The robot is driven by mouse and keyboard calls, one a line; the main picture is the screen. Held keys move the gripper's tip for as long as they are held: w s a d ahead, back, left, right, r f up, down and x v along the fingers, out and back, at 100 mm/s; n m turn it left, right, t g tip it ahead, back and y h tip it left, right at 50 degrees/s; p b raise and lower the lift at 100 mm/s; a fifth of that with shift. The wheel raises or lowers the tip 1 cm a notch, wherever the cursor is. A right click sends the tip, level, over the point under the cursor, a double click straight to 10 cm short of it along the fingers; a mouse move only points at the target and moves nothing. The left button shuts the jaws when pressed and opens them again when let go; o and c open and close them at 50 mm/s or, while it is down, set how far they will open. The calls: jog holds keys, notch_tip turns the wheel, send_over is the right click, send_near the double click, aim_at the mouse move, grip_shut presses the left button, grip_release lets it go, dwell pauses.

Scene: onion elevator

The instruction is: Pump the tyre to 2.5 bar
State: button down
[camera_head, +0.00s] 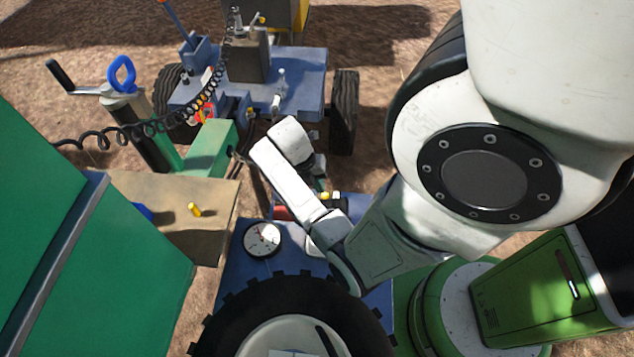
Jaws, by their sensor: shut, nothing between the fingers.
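A black treaded tyre (234,318) with a pale hub (280,338) lies at the bottom centre, cut off by the frame edge. A round white gauge (262,239) sits on a blue surface just behind it; its reading is too small to make out. My white arm reaches in from the upper right and bends at the wrist in the middle. My gripper (319,184) is small and partly hidden below the wrist, shut and empty, above a red and yellow item (292,211) on the blue surface. I cannot tell whether it touches anything.
A blue wheeled vehicle (300,75) stands behind, with a black coiled hose (150,128) running left from it. A green panel (110,270) and a brown board (180,220) with a yellow peg (194,209) fill the left.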

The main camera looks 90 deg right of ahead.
jog(key=b+x, duration=0.1)
jog(key=x, duration=0.9)
